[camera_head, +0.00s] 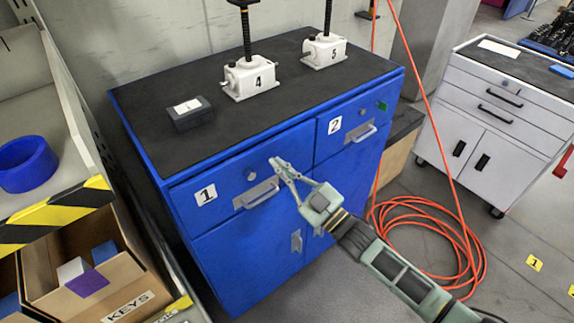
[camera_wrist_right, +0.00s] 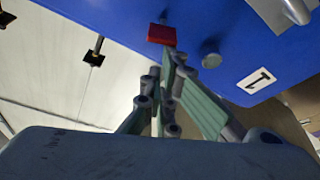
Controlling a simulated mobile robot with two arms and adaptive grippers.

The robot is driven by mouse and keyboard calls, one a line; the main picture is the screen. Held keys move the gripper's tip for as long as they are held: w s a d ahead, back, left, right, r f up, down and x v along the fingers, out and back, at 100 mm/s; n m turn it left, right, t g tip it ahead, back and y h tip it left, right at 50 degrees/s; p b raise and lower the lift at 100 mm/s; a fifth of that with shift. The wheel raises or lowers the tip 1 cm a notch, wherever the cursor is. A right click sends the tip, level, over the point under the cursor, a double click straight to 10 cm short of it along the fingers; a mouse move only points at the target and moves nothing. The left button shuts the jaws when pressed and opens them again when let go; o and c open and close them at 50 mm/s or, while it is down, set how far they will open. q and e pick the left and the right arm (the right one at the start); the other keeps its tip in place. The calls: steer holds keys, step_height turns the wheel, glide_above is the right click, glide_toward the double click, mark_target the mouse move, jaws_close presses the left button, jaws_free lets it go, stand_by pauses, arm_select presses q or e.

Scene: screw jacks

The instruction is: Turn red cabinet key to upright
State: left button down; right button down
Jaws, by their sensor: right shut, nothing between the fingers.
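The red key (camera_wrist_right: 162,34) shows in the right wrist view as a small red block at the blue cabinet's drawer front, wider than tall in that picture. In the head view I cannot make it out; my right gripper's fingertips cover that area. A round lock (camera_wrist_right: 210,55) is beside it, and also shows in the head view (camera_head: 251,175). My right gripper (camera_head: 278,165) is shut and empty, its fingertips close to the drawer 1 front. In the wrist view the fingertips (camera_wrist_right: 172,57) are just below the red key; I cannot tell whether they touch. My left gripper is not in view.
The blue cabinet (camera_head: 140,120) carries white screw jacks numbered 4 (camera_head: 250,77) and 5 (camera_head: 323,50). Drawer 1's handle (camera_head: 262,196) is just below my gripper. An orange hose (camera_head: 425,235) lies coiled on the floor. A white cabinet (camera_head: 495,115) stands right.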

steer(key=f+n+g, duration=0.1)
steer(key=n, duration=0.3)
steer(key=a+f+n+g, duration=0.1)
steer(key=n+g, duration=0.1)
steer(key=n, duration=0.3)
steer(key=s+f+n+g, duration=0.1)
steer(key=n, duration=0.3)
steer(key=shift+a+f+n+g, duration=0.15)
steer(key=shift+f+n+g, duration=0.05)
steer(key=shift+n+g, duration=0.1)
steer(key=shift+f, duration=0.1)
steer(key=shift+a, duration=0.1)
stand_by(0.4)
